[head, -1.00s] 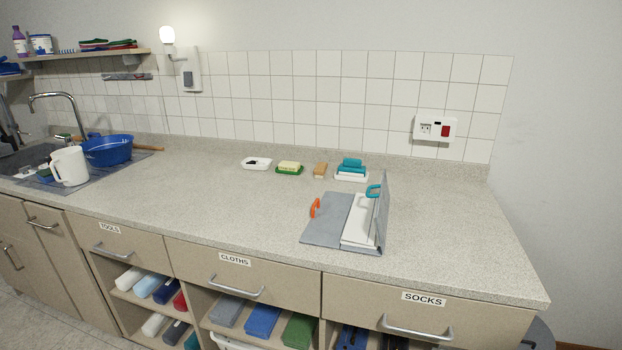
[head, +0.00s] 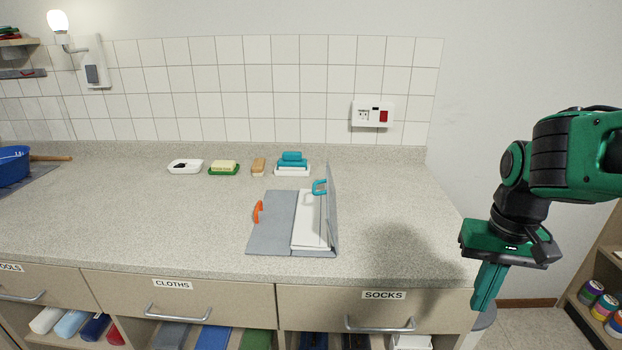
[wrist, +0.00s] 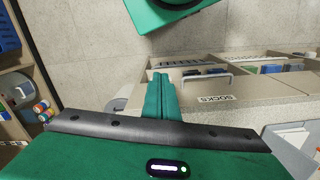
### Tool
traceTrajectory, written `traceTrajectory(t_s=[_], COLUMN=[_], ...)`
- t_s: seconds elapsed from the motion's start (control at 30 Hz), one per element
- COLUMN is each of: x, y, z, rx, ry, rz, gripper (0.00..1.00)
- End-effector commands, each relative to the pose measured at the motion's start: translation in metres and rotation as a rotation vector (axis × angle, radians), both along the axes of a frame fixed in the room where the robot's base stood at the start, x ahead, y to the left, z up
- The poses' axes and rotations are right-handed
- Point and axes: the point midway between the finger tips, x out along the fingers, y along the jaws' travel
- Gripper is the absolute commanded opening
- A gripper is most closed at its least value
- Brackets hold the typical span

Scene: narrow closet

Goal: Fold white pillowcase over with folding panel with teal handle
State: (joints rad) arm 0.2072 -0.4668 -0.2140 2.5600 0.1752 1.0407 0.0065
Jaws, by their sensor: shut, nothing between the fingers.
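The grey folding board lies on the counter in the head view. Its left panel (head: 270,222) is flat and carries an orange handle (head: 257,211). The right folding panel (head: 332,210) stands upright with a teal handle (head: 319,187) near its top. The white pillowcase (head: 307,225) lies flat on the middle of the board, beside the raised panel. My gripper (head: 484,300) is shut and empty, pointing down off the right front corner of the counter, well apart from the board. In the wrist view, its closed teal-green fingers (wrist: 160,97) show above the floor.
The counter around the board is clear. A drawer labelled SOCKS (head: 376,305) is below.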

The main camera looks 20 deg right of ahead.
Motion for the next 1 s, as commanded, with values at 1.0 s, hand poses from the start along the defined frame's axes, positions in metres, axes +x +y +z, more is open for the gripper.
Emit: traceTrajectory(t_s=[1.0], x=[0.332], y=[0.163], z=[0.155], rx=[0.177], ry=[-0.501], rz=[0.285], gripper=[0.00])
